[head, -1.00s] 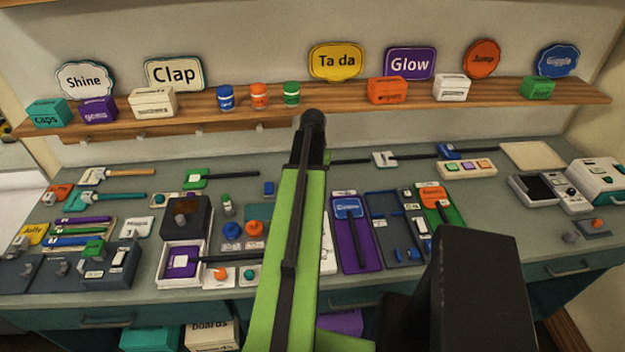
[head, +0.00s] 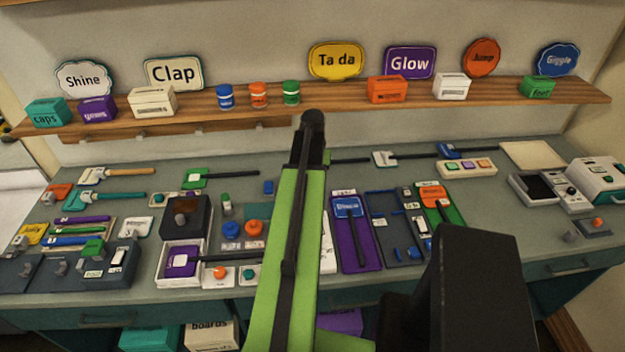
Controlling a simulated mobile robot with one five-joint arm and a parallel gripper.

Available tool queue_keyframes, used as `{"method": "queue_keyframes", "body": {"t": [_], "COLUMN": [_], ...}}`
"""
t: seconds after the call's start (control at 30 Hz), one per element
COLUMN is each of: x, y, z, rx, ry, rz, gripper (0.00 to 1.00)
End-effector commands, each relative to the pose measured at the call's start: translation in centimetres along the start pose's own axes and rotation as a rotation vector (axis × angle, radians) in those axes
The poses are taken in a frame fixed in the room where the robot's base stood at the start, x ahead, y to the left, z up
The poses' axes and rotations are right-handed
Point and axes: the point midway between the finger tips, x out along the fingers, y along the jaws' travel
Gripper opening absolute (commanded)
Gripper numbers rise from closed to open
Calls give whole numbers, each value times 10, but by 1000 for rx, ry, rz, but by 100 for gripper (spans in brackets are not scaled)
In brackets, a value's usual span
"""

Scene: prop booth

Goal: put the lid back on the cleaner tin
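I cannot pick out the cleaner tin or its lid for certain, as labels are too small to read. Small round containers stand on the shelf: a blue one (head: 225,97), an orange one (head: 259,95) and a green one (head: 291,93), each with a pale band. On the bench, left of my arm, are a low round blue piece (head: 232,230) and a round orange piece (head: 253,228) side by side. My green arm rises through the middle of the view and hides part of the bench. No gripper fingers can be made out.
A dark box (head: 186,214) and a white tray (head: 170,281) with a purple piece stand left of my arm. A purple board (head: 367,259) lies right of it. Tools and small blocks crowd the bench (head: 405,172). Signs and boxes line the wooden shelf (head: 335,100).

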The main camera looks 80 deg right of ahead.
Motion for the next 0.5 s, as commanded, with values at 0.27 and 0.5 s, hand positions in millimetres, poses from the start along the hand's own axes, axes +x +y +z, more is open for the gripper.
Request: {"method": "queue_keyframes", "body": {"t": [0.27,0.5], "x": [0,0], "y": [0,0], "z": [0,0], "rx": [0,0], "ry": [0,0], "rz": [0,0], "gripper": [0,30]}}
